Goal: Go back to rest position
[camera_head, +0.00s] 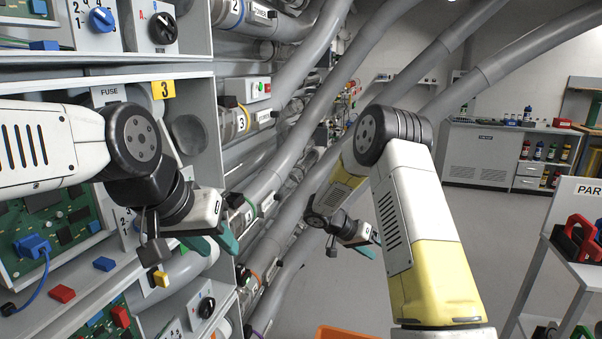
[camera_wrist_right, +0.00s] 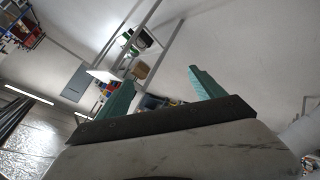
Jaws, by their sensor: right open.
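My left gripper (camera_head: 213,243) is in front of the panel rack at the left in the head view. Its two teal fingers show apart, with no object visible between them. My right arm bends down in the middle of the head view, and my right gripper (camera_head: 368,246) hangs over the grey floor, away from the rack. In the right wrist view the two teal fingers of my right gripper (camera_wrist_right: 162,93) stand wide apart and empty.
The panel rack (camera_head: 120,68) with circuit boards, fuses and knobs fills the left, close to my left arm. Large grey tubes (camera_head: 300,130) run diagonally behind. A cart (camera_head: 572,255) with red-handled items stands right. An orange bin (camera_head: 345,333) shows at the bottom. Floor between is clear.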

